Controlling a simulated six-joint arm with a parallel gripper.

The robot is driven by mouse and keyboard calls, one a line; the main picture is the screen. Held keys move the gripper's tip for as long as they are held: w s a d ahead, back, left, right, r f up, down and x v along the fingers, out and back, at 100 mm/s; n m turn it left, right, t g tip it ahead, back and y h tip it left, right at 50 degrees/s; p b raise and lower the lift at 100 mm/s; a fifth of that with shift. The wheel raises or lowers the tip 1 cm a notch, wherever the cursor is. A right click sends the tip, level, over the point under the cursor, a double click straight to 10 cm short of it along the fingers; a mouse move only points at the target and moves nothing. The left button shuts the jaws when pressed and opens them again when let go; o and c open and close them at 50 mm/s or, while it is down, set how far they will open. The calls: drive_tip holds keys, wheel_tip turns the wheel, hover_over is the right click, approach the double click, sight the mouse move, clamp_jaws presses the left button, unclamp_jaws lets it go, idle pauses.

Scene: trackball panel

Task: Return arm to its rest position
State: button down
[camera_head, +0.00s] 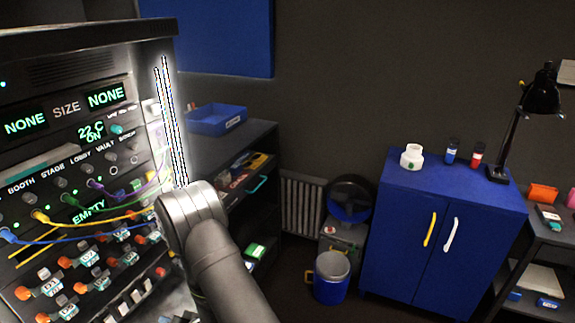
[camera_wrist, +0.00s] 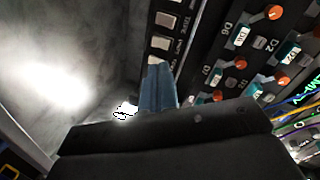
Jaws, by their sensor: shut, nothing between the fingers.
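My arm (camera_head: 225,260) rises from the bottom of the head view, and its rounded grey joint stands in front of the right edge of the black control panel (camera_head: 68,72). My gripper is hidden in that view. In the wrist view my gripper (camera_wrist: 160,64) has its blue-grey fingers together, with nothing between them. The fingertips point toward a column of pale square buttons (camera_wrist: 161,43) on the panel. I cannot tell whether they touch it. A bright glare lies to the left of the fingers.
Coloured cables (camera_head: 55,218) hang across the panel near my arm. A dark shelf (camera_head: 262,140) with a blue tray (camera_head: 216,119) stands behind it. A blue cabinet (camera_head: 400,240) and a blue bucket (camera_head: 332,278) stand to the right. The floor between shelf and cabinet is partly free.

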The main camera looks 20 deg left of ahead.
drive_tip(key=shift+w+d+r+n+y, duration=0.15)
drive_tip(key=shift+w+d+n, duration=0.45)
drive_tip(key=shift+n, duration=0.45)
drive_tip(key=shift+w+d+f+n+y, duration=0.1)
drive_tip(key=shift+w+d+n, duration=0.55)
drive_tip(key=shift+n, duration=0.45)
drive_tip(key=shift+w+d+r+n+y, duration=0.15)
drive_tip(key=shift+w+d+n, duration=0.45)
drive_tip(key=shift+n, duration=0.45)
